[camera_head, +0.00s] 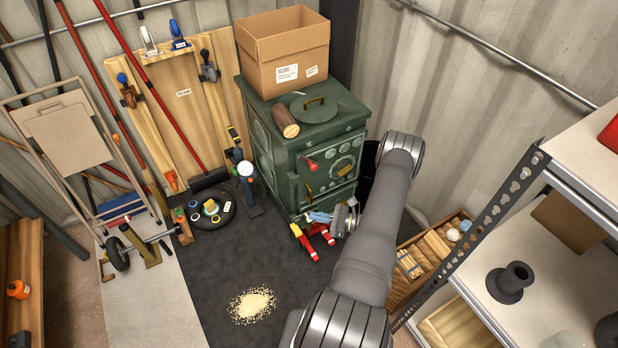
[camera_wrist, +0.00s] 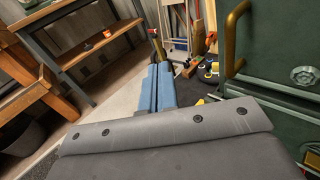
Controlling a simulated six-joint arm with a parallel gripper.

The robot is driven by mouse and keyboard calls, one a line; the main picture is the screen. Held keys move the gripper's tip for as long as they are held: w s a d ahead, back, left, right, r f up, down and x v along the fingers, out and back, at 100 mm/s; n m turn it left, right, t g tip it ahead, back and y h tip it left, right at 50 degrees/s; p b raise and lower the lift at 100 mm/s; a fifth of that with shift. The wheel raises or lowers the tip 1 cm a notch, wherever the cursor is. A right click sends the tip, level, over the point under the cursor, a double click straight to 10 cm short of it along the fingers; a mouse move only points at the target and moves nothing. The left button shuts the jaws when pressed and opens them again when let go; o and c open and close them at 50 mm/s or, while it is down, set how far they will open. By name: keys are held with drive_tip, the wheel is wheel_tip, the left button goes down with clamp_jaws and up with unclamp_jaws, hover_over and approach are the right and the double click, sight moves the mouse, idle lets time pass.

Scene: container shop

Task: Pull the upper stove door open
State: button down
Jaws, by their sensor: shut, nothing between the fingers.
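The green stove (camera_head: 275,150) stands against the back wall. Its upper door (camera_head: 326,178) looks shut, with a brass handle (camera_head: 336,172) on the front and a red-handled part (camera_head: 312,165) at its left. My gripper (camera_head: 312,217) is low in front of the stove, left of my forearm, with its blue fingers pointing left. In the wrist view the blue fingers (camera_wrist: 155,88) are together with nothing between them. A brass handle (camera_wrist: 234,38) on a green stove panel (camera_wrist: 270,50) is close at the right, apart from the fingers. I cannot tell which door that panel is.
A cardboard box (camera_head: 285,50), a round lid (camera_head: 318,108) and a log (camera_head: 285,122) are on the stove top. A red-and-yellow tool (camera_head: 312,240) is on the floor below my gripper. A wooden crate (camera_head: 432,252) and metal shelves (camera_head: 520,190) stand right. The dark mat (camera_head: 215,275) has free room.

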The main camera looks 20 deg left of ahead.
drive_tip(key=s+f+n+g+h, duration=0.2)
drive_tip(key=s+n+g+h, duration=0.5)
drive_tip(key=s, duration=0.3)
drive_tip(key=s+f+n+g+h, duration=0.2)
drive_tip(key=s+n+g+h, duration=0.2)
drive_tip(key=s+g+h, duration=0.5)
drive_tip(key=d+n+t+h, duration=0.4)
drive_tip(key=d+h, duration=0.1)
drive_tip(key=h, duration=0.5)
drive_tip(key=n+t+h, duration=0.2)
drive_tip(key=n+t, duration=1.2)
drive_tip(key=t, duration=1.3)
approach(303, 193)
wheel_tip(303, 193, up, 3)
drive_tip(key=s, duration=0.2)
drive_tip(key=x, duration=1)
drive_tip(key=shift+s+d+r, duration=0.1)
drive_tip(key=shift+s+d, duration=0.1)
drive_tip(key=shift+d, duration=0.25)
